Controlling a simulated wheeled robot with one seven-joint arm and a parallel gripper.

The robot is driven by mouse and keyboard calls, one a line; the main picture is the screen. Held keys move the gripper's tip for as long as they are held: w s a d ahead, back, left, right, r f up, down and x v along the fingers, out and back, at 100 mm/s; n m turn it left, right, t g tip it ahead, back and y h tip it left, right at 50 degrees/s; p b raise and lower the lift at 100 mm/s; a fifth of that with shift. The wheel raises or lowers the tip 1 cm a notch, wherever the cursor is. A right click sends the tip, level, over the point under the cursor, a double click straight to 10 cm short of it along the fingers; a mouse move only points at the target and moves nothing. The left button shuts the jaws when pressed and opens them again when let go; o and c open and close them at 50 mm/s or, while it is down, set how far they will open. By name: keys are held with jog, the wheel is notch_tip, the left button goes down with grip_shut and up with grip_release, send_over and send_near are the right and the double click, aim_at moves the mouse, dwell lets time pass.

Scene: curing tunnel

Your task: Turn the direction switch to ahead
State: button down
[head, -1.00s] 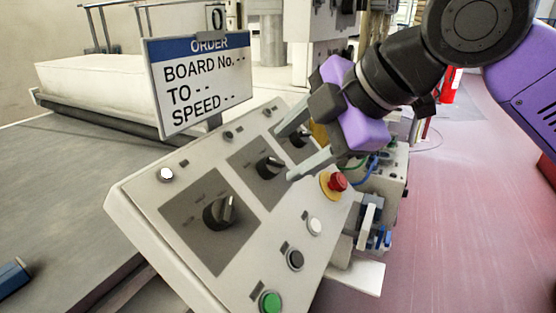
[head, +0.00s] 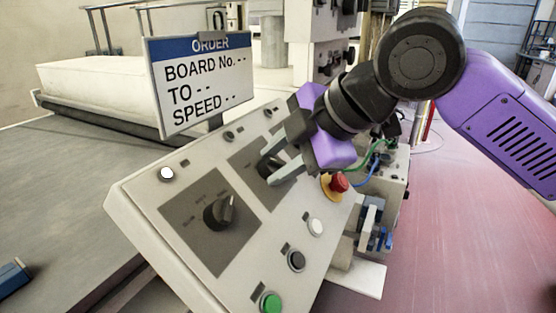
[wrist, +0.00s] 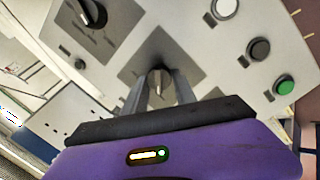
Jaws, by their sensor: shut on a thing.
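A slanted grey control panel (head: 150,210) carries a row of black rotary knobs on dark plates. My gripper (head: 269,172) is at the middle knob (head: 264,163), with its fingers shut on the knob's sides. In the wrist view this knob (wrist: 160,80) sits between the two fingers of my gripper (wrist: 159,93), its pointer line lying roughly along the fingers. The knob labels are too small to read, so I cannot tell the marked setting. The near knob (head: 220,211) stands free.
A red mushroom button (head: 338,182) is close to the right of my gripper. White (head: 316,227), black (head: 296,260) and green (head: 270,303) buttons run along the panel's right side. An order sign (head: 200,85) stands behind the panel.

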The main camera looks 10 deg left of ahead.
jog(key=shift+r+m+p, duration=0.15)
jog(key=shift+m+p, duration=0.15)
jog(key=shift+p, duration=0.2)
jog(key=m+p, duration=0.1)
jog(key=p, duration=0.1)
jog(key=m+p, duration=0.1)
jog(key=shift+a+r+m+p, duration=0.1)
jog(key=shift+r+m+p, duration=0.1)
jog(key=shift+m+p, duration=0.15)
jog(key=m+g+p, duration=0.1)
jog(key=m+p, duration=0.5)
jog(key=p, duration=0.2)
jog(key=shift+w+r+h+p, duration=0.1)
jog(key=shift+h+p, duration=0.2)
jog(key=shift+p, duration=0.1)
jog(key=m+g+p, duration=0.1)
jog(key=m+p, duration=0.4)
jog(key=p, duration=0.2)
jog(key=shift+w+p, duration=0.1)
jog(key=shift+p, duration=0.2)
jog(key=m+p, duration=0.2)
jog(key=p, duration=0.1)
jog(key=shift+f, duration=0.2)
jog(key=shift+w+m+p, duration=0.1)
jog(key=shift+m+p, duration=0.25)
jog(key=shift+p, duration=0.15)
jog(key=shift+f, duration=0.2)
